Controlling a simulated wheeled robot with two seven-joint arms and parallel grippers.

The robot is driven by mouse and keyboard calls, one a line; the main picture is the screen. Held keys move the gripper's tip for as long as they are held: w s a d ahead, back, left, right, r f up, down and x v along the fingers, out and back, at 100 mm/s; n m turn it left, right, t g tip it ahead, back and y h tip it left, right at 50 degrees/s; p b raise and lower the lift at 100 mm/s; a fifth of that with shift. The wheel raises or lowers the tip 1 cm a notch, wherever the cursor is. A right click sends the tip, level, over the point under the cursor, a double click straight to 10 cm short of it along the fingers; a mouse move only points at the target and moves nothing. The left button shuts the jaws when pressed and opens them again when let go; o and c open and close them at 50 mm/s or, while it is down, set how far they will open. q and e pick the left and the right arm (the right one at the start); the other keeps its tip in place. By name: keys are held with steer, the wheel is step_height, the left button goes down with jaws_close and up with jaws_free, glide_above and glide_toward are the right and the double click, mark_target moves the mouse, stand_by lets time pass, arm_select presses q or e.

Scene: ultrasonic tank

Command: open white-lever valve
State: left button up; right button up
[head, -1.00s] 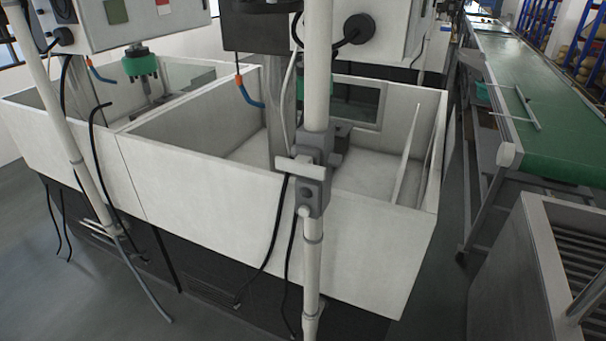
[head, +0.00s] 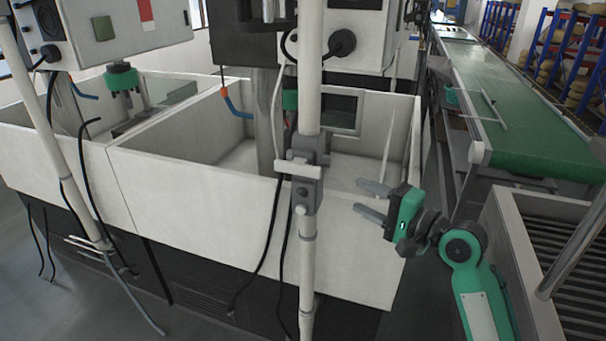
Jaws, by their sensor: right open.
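The white lever (head: 298,169) sits on a grey valve body (head: 306,190), which is mounted on the vertical white pipe (head: 308,105) in front of the tank. The lever lies roughly crosswise to the pipe. My right gripper (head: 371,201), green and grey, is to the right of the valve, in front of the tank's front wall. Its two grey fingers are apart, point left towards the pipe and hold nothing. There is a clear gap between the fingertips and the valve. My left gripper is not in view.
The white-walled tank (head: 200,190) stands behind the pipe. Black cables (head: 270,235) hang just left of the valve. A green conveyor (head: 520,120) runs along the right, and a metal bin with a slatted inside (head: 520,235) stands at the lower right.

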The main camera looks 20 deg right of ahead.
mark_target(320, 174)
steer(key=p+x, duration=0.1)
steer(key=x, duration=0.3)
steer(key=p+x, duration=0.2)
steer(key=x, duration=0.2)
steer(key=r+p+x, duration=0.1)
steer(key=p+x, duration=0.1)
steer(key=x, duration=0.2)
steer(key=shift+w+a+r, duration=0.1)
steer(key=shift+a, duration=0.3)
steer(key=shift+w+a+p, duration=0.3)
steer(key=shift+w+a, duration=0.05)
steer(key=shift+w, duration=0.05)
steer(key=c, duration=1)
